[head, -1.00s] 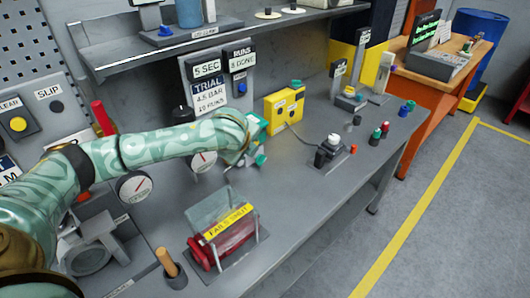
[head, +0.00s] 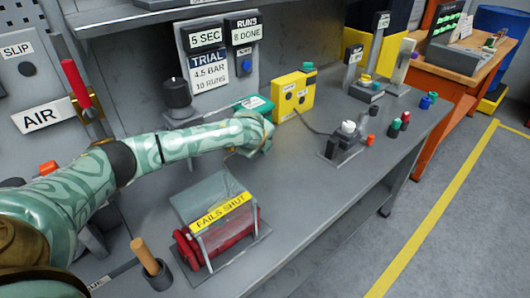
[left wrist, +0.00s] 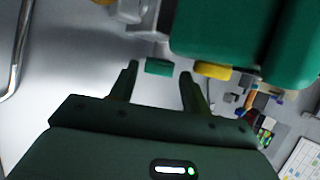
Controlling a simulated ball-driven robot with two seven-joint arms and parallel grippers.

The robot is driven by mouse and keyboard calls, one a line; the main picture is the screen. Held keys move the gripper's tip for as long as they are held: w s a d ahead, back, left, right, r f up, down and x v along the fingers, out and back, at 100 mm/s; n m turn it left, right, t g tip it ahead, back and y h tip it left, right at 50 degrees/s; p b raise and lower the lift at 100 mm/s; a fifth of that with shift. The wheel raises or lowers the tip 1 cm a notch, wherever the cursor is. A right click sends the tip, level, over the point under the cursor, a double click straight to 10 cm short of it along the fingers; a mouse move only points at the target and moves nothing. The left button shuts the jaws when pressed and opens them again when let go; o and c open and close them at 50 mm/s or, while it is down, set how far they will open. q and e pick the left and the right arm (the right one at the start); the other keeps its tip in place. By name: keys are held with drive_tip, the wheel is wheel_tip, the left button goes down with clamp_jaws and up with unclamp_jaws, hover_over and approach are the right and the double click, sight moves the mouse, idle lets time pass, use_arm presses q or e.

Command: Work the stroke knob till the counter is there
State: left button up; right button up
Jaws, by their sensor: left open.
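The counter (head: 243,36) on the grey wall panel reads "RUNS 8 DONE". Below, the trial card (head: 209,78) says 4.5 bar, 10 runs. No knob is legibly marked stroke, so I cannot tell which it is. A green body with a white label (head: 253,103) lies behind my left wrist. In the left wrist view my left gripper (left wrist: 158,82) is open, with a small green block (left wrist: 158,66) just beyond and between its fingertips; contact is unclear. A yellow piece (left wrist: 213,70) and a large green body (left wrist: 245,35) are beside it. The head view hides the fingertips.
A white-capped knob (head: 348,127) sits on a dark base further right. A clear guard marked "FAILS SHUT" (head: 220,211) stands in front, over red parts. Bench between guard and white-capped knob is clear.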

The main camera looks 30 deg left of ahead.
use_arm(q)
drive_tip(key=b+x, duration=0.1)
drive_tip(key=x, duration=0.2)
drive_tip(key=shift+f, duration=0.1)
use_arm(e)
drive_tip(key=shift+s+f, duration=0.25)
drive_tip(key=shift+f, duration=0.6)
drive_tip(key=shift+a, duration=0.1)
use_arm(q)
drive_tip(key=c, duration=0.7)
drive_tip(key=shift+s+a+t+p, duration=0.1)
drive_tip(key=shift+t+p, duration=0.2)
drive_tip(key=shift+t, duration=0.4)
use_arm(e)
drive_tip(key=shift+w+a+r, duration=0.1)
drive_tip(key=shift+w+r, duration=0.05)
drive_tip(key=shift+r, duration=0.35)
use_arm(q)
drive_tip(key=o, duration=0.7)
